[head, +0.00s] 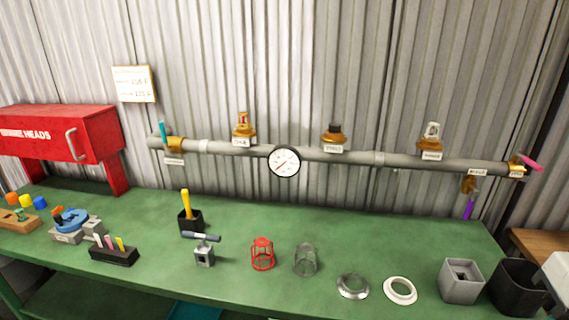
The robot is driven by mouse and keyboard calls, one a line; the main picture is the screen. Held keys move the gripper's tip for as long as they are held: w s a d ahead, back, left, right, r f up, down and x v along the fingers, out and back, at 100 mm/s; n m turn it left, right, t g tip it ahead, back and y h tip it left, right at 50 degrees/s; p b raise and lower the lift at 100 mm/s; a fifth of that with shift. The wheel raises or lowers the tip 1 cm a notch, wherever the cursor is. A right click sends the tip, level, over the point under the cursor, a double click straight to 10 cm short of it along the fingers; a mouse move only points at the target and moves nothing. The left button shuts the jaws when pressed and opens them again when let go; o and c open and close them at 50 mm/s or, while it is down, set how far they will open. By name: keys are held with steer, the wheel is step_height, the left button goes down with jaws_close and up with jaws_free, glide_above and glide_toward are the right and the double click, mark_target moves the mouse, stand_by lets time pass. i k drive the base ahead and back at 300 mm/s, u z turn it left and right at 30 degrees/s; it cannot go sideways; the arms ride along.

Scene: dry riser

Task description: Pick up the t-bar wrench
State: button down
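The t-bar wrench (202,237) appears to be the tool with a dark grey crossbar, standing upright in a small grey block holder (204,256) on the green bench. Its crossbar lies roughly level, and its lower end is hidden in the holder.
Behind the wrench stands a black holder with a yellow handle (186,201). A red cage (262,254) and a clear cage (305,259) stand to its right. A black tray (114,255) is to its left. A pipe with a gauge (284,161) runs along the wall.

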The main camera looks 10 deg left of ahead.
mark_target(203, 250)
steer(key=u, duration=1.35)
